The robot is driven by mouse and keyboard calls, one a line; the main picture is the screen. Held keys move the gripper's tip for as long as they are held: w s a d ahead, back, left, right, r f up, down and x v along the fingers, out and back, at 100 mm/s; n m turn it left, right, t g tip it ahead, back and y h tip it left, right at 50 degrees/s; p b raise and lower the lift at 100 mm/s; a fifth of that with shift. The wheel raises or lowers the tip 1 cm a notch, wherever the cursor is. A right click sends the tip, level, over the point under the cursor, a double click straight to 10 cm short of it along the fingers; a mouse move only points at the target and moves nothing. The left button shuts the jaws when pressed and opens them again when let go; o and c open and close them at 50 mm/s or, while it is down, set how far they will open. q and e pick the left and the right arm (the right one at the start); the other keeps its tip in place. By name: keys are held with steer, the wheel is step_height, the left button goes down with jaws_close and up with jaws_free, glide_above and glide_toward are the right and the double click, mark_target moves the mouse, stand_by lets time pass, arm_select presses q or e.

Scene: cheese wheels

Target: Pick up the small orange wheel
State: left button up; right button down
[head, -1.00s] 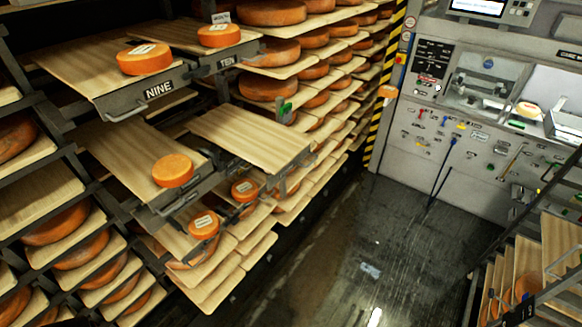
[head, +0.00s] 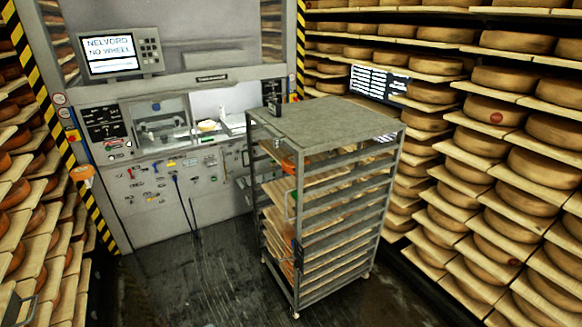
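Neither of my grippers is in view.
The cart stands on the wet dark floor (head: 185,285) in front of the machine's right side. Shelves of large wheels (head: 545,165) fill the right wall, and more shelves (head: 35,215) line the left. The machine's screen (head: 108,48) reads "NO WHEEL".

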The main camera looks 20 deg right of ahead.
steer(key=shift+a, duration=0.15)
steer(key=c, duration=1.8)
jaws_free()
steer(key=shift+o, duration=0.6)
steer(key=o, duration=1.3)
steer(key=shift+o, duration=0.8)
